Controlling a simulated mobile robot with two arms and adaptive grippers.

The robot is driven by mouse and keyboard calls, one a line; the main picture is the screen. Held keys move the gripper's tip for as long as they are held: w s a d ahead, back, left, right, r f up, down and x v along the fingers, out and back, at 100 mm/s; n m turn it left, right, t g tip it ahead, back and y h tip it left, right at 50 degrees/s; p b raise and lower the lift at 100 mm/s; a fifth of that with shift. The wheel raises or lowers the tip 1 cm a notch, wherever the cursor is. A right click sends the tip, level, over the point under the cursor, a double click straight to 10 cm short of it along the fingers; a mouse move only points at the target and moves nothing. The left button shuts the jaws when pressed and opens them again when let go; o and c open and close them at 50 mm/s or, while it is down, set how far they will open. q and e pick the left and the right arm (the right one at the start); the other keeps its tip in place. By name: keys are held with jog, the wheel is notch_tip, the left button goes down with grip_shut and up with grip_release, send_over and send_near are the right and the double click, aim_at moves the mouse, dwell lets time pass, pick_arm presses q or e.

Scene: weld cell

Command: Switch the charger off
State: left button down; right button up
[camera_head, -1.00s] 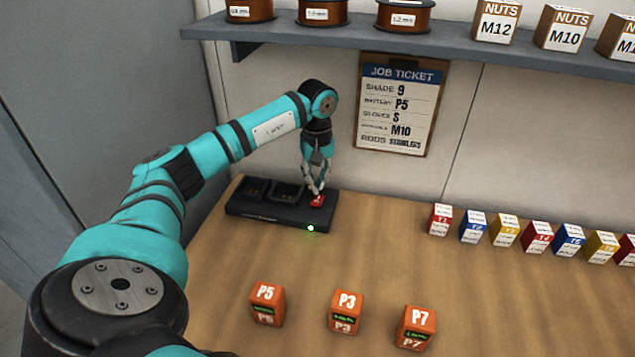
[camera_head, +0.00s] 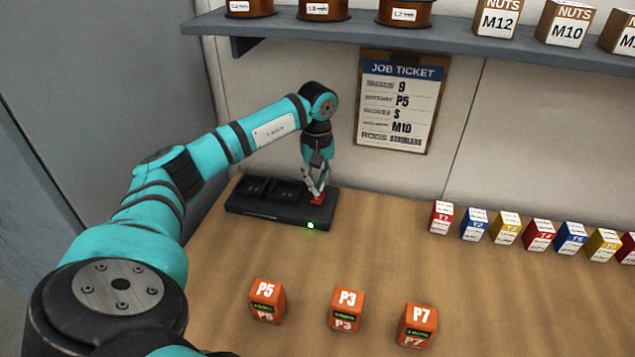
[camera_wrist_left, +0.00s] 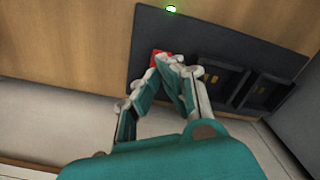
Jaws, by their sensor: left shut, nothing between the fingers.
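The black charger (camera_head: 265,211) lies at the back left of the bench, with two empty bays and a green light (camera_head: 311,225) lit on its front edge. Its red switch (camera_head: 317,199) is at the right end. My left gripper (camera_head: 316,196) points down at the switch, shut and empty, its tips at or touching the red part; I cannot tell whether they press it. In the left wrist view, the fingertips (camera_wrist_left: 165,62) partly cover the red switch (camera_wrist_left: 155,55), and the charger (camera_wrist_left: 185,30) shows its green light (camera_wrist_left: 171,9) lit. My right gripper is not in view.
Orange batteries P5 (camera_head: 267,301), P3 (camera_head: 346,310) and P7 (camera_head: 417,326) stand on the bench (camera_head: 400,240) in front. Several small coloured boxes (camera_head: 538,236) line the right. A shelf (camera_head: 400,45) and job ticket (camera_head: 398,103) are behind.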

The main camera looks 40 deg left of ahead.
aim_at(317, 199)
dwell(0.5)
pick_arm(q)
jog(key=shift+f, duration=0.15)
jog(key=shift+f+b, duration=0.75)
jog(key=shift+f, duration=0.3)
dwell(0.4)
jog(key=shift+f+b, duration=0.45)
jog(key=shift+f, duration=0.15)
jog(key=shift+r, duration=0.25)
jog(key=shift+r+p, duration=0.55)
jog(key=shift+p, duration=0.1)
jog(key=shift+r+p, duration=1.95)
jog(key=shift+r, duration=0.85)
